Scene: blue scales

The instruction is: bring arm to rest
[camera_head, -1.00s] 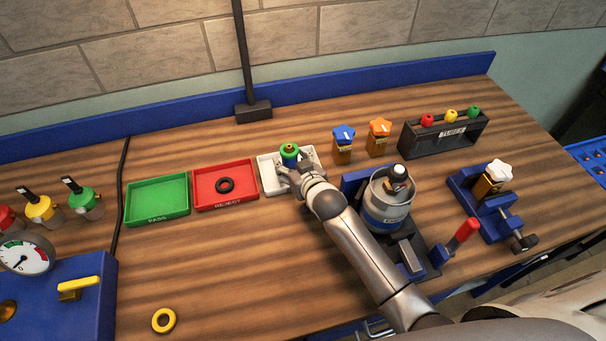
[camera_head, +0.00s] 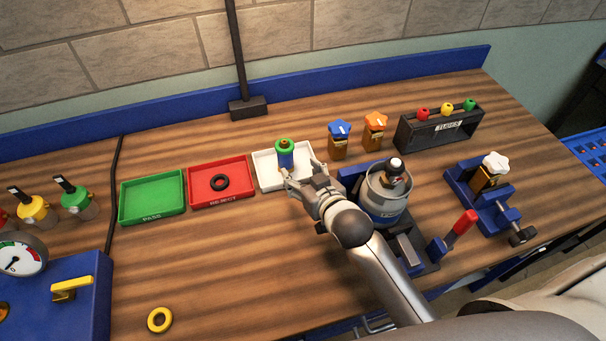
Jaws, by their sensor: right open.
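My right gripper (camera_head: 302,173) is open and empty in the head view. Its fingers point to the back, at the front edge of the white tray (camera_head: 267,178). A small blue cylinder with a green ring on top (camera_head: 285,155) stands upright in the white tray, just beyond the fingertips. The gripper appears apart from it, though the left fingertip is close. My right arm comes in from the lower right. My left gripper is not in view.
A grey canister (camera_head: 384,205) in a fixture stands close right of my gripper. A yellow ring (camera_head: 160,320) lies at the front. Blue-topped (camera_head: 339,140) and orange-topped (camera_head: 374,132) valves stand behind.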

